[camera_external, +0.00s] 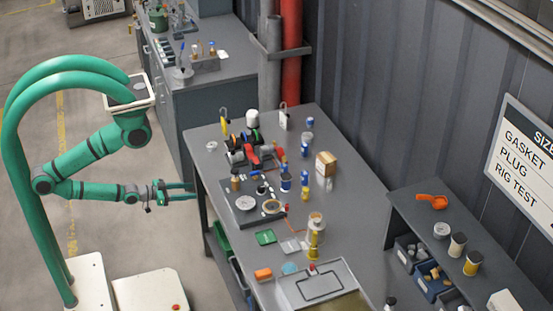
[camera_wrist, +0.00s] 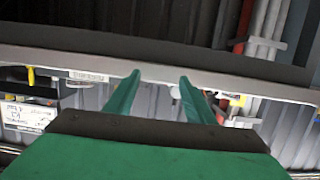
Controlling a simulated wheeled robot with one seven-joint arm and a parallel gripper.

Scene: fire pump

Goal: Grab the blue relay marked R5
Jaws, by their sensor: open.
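Several small blue or blue-and-white items stand on the grey workbench (camera_external: 345,185) in the external view. Among them are a blue cylinder (camera_external: 286,182), a blue-and-white piece (camera_external: 309,124) and another blue piece (camera_external: 304,151). No R5 marking is readable, so I cannot tell which is the relay. My gripper (camera_external: 190,188) is open and empty, at the left edge of the workbench and apart from these items. In the wrist view its two green fingers (camera_wrist: 158,80) stand apart with nothing between them. No blue relay can be made out there.
A dark plate (camera_external: 240,217) with round parts lies near the bench's left edge. A shelf (camera_external: 410,205) with bins is at right. A red pipe (camera_external: 291,75) rises behind.

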